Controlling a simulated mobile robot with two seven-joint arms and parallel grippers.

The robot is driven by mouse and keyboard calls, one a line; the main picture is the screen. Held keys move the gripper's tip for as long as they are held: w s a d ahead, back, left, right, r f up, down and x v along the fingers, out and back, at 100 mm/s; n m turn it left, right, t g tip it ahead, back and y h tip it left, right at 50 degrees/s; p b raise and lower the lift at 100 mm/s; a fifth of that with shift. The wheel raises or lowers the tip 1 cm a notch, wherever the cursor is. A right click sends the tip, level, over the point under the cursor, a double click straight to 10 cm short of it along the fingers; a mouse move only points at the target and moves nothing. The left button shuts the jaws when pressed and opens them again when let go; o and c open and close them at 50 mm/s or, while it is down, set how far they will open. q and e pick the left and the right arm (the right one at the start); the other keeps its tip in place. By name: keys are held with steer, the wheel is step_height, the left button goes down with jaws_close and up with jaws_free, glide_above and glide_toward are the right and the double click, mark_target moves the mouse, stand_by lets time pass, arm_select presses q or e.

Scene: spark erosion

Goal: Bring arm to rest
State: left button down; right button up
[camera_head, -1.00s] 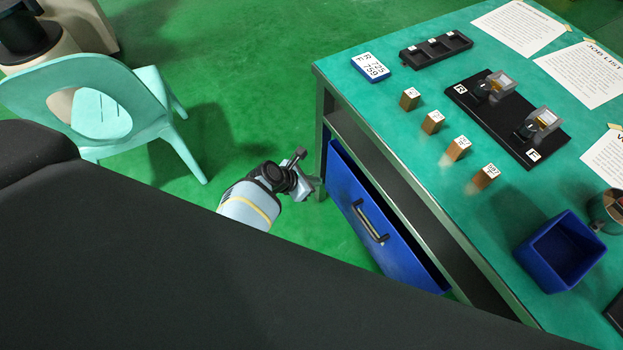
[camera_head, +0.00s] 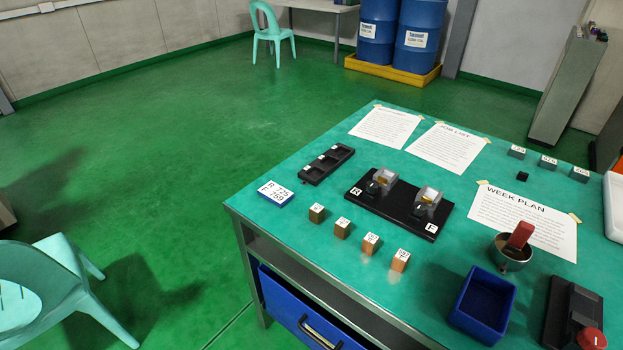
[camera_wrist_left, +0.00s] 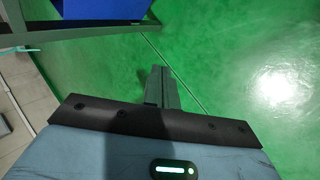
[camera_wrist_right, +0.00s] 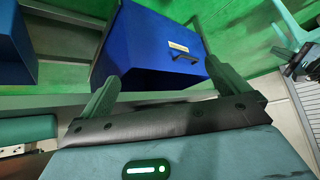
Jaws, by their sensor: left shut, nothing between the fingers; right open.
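My left gripper (camera_wrist_left: 162,88) shows in the left wrist view with its two fingers together and nothing between them. Green floor lies beyond it, and a grey frame bar with a blue panel (camera_wrist_left: 98,9) is at the top left, apart from the fingers. My right gripper (camera_wrist_right: 163,72) shows in the right wrist view with its fingers wide apart and empty. A blue drawer (camera_wrist_right: 135,50) with a dark handle appears beyond and between the fingers; I cannot tell how far off it is. Neither arm shows in the head view.
The green-topped workbench (camera_head: 300,215) fills the right of the head view, with a blue drawer (camera_head: 290,312) below its top. A blue bin (camera_head: 483,305) stands on it. A turquoise chair (camera_head: 60,300) is at the lower left. Open floor (camera_head: 190,150) lies between.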

arm_select(q)
steer(key=s+d+r+m+t+p, duration=0.1)
steer(key=s+d+r+m, duration=0.1)
steer(key=s+r+m, duration=0.5)
steer(key=s+d+r+m+p, duration=0.2)
steer(key=s+r+m, duration=0.5)
steer(key=s+m, duration=0.3)
steer(key=shift+s+d+t+p, duration=0.3)
steer(key=shift+s+t, duration=0.1)
steer(key=shift+s, duration=0.5)
arm_select(e)
steer(key=shift+t, duration=0.5)
steer(key=w+r, duration=0.2)
steer(key=r, duration=0.1)
steer(key=w+r, duration=0.1)
steer(key=r, duration=0.1)
steer(key=shift+d, duration=0.35)
